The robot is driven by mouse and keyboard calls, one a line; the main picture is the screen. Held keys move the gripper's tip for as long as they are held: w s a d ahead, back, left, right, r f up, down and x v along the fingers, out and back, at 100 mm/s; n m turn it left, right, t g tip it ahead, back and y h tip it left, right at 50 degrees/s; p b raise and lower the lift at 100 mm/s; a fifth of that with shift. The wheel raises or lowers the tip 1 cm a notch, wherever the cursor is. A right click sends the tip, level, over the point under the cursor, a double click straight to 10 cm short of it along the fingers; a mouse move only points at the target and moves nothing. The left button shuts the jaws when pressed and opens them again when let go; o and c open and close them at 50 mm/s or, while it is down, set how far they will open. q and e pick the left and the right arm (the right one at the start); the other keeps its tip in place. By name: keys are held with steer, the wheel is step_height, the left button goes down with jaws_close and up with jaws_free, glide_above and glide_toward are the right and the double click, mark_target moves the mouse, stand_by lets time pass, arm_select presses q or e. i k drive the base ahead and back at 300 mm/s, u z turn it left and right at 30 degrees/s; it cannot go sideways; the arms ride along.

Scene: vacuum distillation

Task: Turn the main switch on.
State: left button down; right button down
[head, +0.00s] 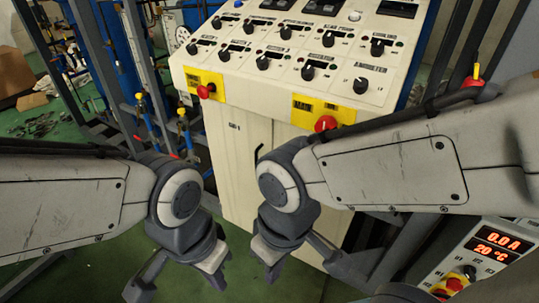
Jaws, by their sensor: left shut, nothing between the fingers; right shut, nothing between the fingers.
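A cream control panel (262,92) stands ahead with rows of black knobs. Two red knobs on yellow plates are on its front edge: a smaller one (204,91) at the left and a larger one (326,123) at the right. I cannot tell from the labels which is the main switch. My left gripper (180,282) is shut and empty, low in front of the cabinet's left side. My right gripper (303,270) is shut and empty, low in front of the cabinet. Both are below the red knobs and apart from them. My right forearm passes close below the larger red knob in the picture.
The cabinet door (232,165) is below the panel. At the lower right a unit with a red display (495,244) shows 0.0 A and 20 °C. Pipes and blue vessels stand behind at left. Green floor (100,270) is clear below my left arm.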

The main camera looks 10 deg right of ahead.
mark_target(325, 122)
steer(key=z, duration=1.1)
steer(key=k, duration=1.1)
steer(key=u, duration=0.35)
steer(key=i, duration=0.5)
